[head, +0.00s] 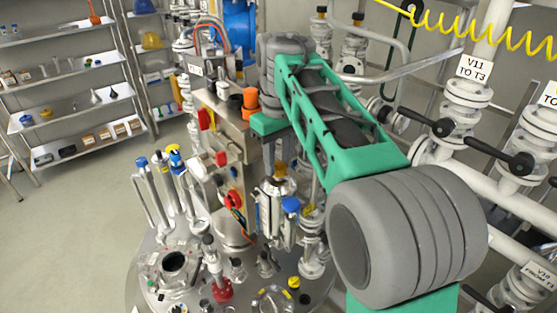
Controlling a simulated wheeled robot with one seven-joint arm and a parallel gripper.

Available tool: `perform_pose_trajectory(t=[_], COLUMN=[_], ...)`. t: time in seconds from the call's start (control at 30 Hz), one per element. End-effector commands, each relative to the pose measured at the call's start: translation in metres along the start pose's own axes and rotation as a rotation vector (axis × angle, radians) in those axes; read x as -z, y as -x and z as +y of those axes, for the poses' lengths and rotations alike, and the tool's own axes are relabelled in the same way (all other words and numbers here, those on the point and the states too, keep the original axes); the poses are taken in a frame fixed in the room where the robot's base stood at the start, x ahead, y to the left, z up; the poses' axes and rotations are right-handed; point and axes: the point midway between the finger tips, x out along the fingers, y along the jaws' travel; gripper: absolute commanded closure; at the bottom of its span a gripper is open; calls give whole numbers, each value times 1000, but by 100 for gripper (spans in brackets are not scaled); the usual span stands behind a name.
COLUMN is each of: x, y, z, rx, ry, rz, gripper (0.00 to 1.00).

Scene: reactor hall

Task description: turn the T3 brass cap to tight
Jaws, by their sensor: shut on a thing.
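My arm runs across the middle of the head view and hides much of what lies behind it. I cannot pick out the T3 brass cap with certainty. A sign reading "V11 TO T3" (474,67) is on a white pipe at upper right.
A round steel vessel lid (150,275) with several fittings and an open port (173,262) fills the lower middle. A steel cabinet (222,115) with red switches stands behind. White valve pipes (468,95) crowd the right. Shelves (75,75) stand at left; the floor (70,220) is clear.

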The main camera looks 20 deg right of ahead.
Motion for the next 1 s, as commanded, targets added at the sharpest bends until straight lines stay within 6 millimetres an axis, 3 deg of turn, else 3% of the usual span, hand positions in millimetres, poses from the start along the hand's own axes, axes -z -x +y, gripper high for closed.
perform_pose_trajectory(t=[0.4,0.43,0.7,1.0], x=[0,0,0,0], y=[1,1,0,6], z=[0,0,0,0], rx=[-1,-1,0,0], ry=[-11,-11,-10,-9], rz=[2,2,1,2], gripper=[100,66,45,45])
